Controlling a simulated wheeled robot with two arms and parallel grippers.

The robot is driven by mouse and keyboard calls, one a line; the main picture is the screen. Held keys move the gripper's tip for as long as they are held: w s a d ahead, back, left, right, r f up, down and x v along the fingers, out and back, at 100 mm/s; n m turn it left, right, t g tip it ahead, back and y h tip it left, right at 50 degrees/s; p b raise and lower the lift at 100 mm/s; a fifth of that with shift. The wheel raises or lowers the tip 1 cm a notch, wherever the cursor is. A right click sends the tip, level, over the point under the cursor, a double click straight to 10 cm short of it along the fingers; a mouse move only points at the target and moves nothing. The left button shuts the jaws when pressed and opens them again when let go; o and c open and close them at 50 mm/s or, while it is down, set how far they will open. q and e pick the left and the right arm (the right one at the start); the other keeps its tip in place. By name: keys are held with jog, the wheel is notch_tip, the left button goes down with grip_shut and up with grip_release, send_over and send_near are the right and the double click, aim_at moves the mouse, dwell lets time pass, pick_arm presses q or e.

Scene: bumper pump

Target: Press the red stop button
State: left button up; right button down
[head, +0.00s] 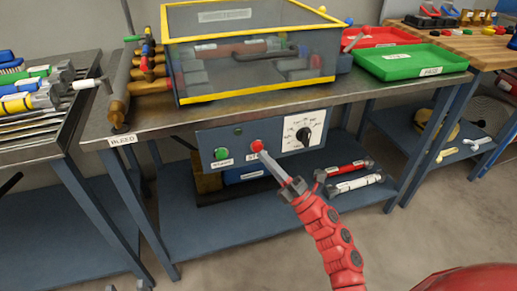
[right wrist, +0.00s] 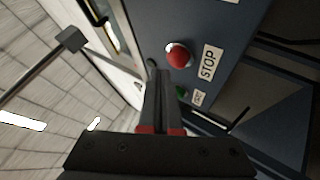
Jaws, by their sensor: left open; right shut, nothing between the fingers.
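The red stop button (head: 257,146) is on the front of a dark blue control panel (head: 240,140) under the bench top. It also shows in the right wrist view (right wrist: 179,56), beside a STOP label (right wrist: 209,62). My right gripper (head: 263,155) is shut and empty, its fingertips close to the red button in the head view. In the right wrist view its fingers (right wrist: 158,78) end just below and left of the button. I cannot tell whether they touch it. My left gripper (head: 127,287) shows only its two tips, apart, at the bottom edge of the head view.
A green button (head: 221,153) sits left of the red one. A black dial (head: 304,134) is to its right. A clear yellow-edged box (head: 250,92) stands on the bench above. Red and white tools (head: 355,182) lie on the lower shelf. Green tray (head: 411,62) is at right.

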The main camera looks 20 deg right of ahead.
jog(key=shift+s, duration=0.1)
jog(key=s, duration=0.4)
jog(key=shift+s+d+p, duration=0.15)
jog(key=shift+s+p, duration=0.15)
jog(key=shift+s, duration=0.1)
dwell(0.4)
